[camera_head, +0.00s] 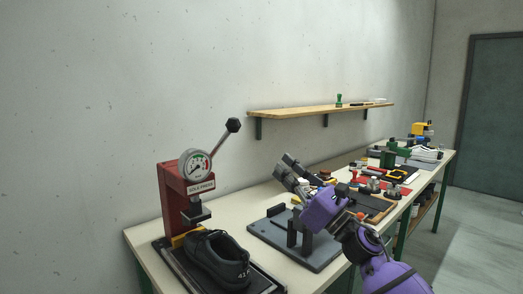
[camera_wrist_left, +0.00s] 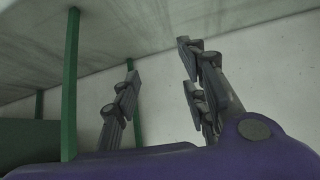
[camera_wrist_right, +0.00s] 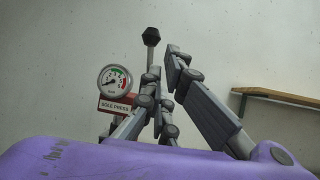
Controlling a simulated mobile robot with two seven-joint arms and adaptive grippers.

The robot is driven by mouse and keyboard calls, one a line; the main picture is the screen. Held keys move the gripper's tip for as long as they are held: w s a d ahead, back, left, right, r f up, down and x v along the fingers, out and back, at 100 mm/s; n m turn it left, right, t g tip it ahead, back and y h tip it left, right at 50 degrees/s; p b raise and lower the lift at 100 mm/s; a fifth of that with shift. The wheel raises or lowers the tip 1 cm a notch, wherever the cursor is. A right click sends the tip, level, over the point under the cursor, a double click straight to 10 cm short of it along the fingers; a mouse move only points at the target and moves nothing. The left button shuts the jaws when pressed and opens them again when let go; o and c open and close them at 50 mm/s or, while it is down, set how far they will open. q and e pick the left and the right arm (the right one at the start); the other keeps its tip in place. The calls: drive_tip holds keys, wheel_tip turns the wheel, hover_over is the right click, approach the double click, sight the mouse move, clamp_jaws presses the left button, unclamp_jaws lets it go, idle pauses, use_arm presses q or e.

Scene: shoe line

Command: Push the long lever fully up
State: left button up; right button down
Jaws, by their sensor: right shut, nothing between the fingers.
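The red sole press (camera_head: 174,196) stands at the near left of the bench with a round gauge on it. Its long lever (camera_head: 222,142) slants up and to the right from beside the gauge and ends in a black knob (camera_head: 233,125). The lever also shows in the right wrist view, with its knob (camera_wrist_right: 151,36) beyond the fingers. My right gripper (camera_head: 284,167) is shut and empty, to the right of the press and lower than the knob, apart from the lever. My left gripper (camera_wrist_left: 160,72) shows only in its own wrist view, open and empty, near the green bench legs.
A black shoe (camera_head: 218,258) stands under the press head. A dark fixture plate (camera_head: 302,254) lies on the bench under my right gripper. A wooden shelf (camera_head: 310,111) is on the wall at right. Tools and shoes fill the far bench. The wall above the press is bare.

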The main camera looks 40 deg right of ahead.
use_arm(q)
drive_tip(key=s+a+f+g, duration=0.1)
drive_tip(key=s+a+f, duration=0.1)
drive_tip(key=s, duration=0.5)
drive_tip(key=shift+w+d+r+p, duration=0.1)
drive_tip(key=shift+w+r+p, duration=0.3)
drive_tip(key=shift+r+p, duration=0.35)
drive_tip(key=shift+w+r+p, duration=0.45)
drive_tip(key=shift+r+p, duration=0.2)
drive_tip(key=shift+r, duration=0.05)
drive_tip(key=shift+w+d+r+p, duration=0.1)
drive_tip(key=shift+w+r+p, duration=0.3)
drive_tip(key=shift+r+p, duration=0.35)
use_arm(e)
drive_tip(key=w+a+r+n, duration=0.1)
drive_tip(key=w+a+r, duration=0.3)
drive_tip(key=w+r, duration=0.3)
drive_tip(key=shift+w+r, duration=0.3)
drive_tip(key=shift+w, duration=1.35)
use_arm(q)
drive_tip(key=shift+w+d+r+t, duration=0.1)
drive_tip(key=shift+w+r+t, duration=0.2)
drive_tip(key=shift+w, duration=0.25)
use_arm(e)
drive_tip(key=w+r, duration=0.1)
drive_tip(key=r, duration=0.2)
drive_tip(key=shift+w+y, duration=0.3)
drive_tip(key=shift+w, duration=0.05)
